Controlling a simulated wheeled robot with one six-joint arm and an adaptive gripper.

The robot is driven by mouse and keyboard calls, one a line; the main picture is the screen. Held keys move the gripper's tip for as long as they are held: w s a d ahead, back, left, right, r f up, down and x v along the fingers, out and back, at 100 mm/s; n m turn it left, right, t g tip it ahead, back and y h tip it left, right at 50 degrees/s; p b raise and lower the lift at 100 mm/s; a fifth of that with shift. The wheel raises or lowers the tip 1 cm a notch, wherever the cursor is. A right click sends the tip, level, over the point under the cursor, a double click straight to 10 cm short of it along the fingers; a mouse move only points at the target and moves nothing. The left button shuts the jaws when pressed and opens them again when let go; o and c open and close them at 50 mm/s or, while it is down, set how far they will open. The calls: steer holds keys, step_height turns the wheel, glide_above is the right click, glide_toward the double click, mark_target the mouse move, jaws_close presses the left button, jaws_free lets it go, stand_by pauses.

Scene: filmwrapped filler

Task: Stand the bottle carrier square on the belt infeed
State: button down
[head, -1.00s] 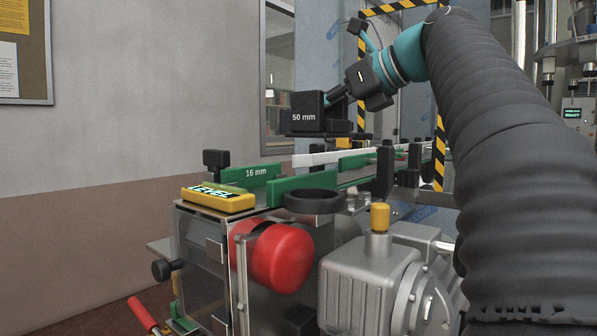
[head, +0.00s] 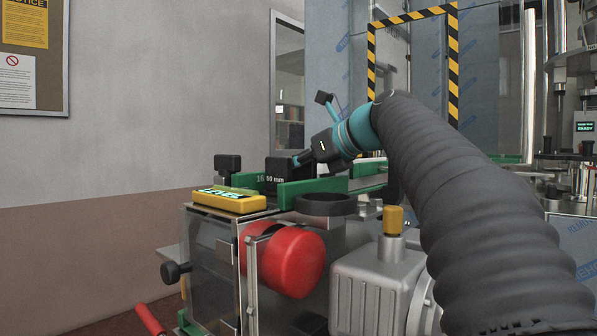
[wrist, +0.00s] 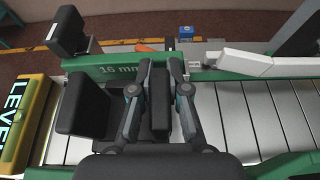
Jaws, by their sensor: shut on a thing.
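The bottle carrier (head: 279,171) is a black block marked "50 mm" in the head view. It is between the green guide rails at the belt's near end, its lower part hidden by the front rail. In the wrist view the carrier (wrist: 85,106) shows as a dark block left of the fingers, with an upright black part between them. My gripper (wrist: 160,95) is shut on that upright part. The belt infeed (wrist: 262,115) shows light metal slats to the right of the gripper. The carrier looks roughly in line with the rails; I cannot tell whether its base touches the belt.
A green rail (wrist: 112,69) marked "16 mm" runs behind the carrier. A yellow level (head: 229,200) lies at the belt's left end. A black post (wrist: 68,31) and a white guide strip (wrist: 245,62) stand at the far side. A black ring (head: 326,204) is in front.

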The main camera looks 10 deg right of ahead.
stand_by(0.3)
steer(key=c, duration=1.2)
jaws_free()
steer(key=shift+f, duration=0.1)
steer(key=shift+o, duration=0.2)
steer(key=shift+s+d+r, duration=0.1)
steer(key=shift+d+r, duration=0.05)
steer(key=shift+r, duration=0.1)
steer(key=p+v, duration=0.1)
steer(key=v, duration=1)
steer(key=shift+s+d, duration=0.2)
steer(key=shift+s, duration=0.1)
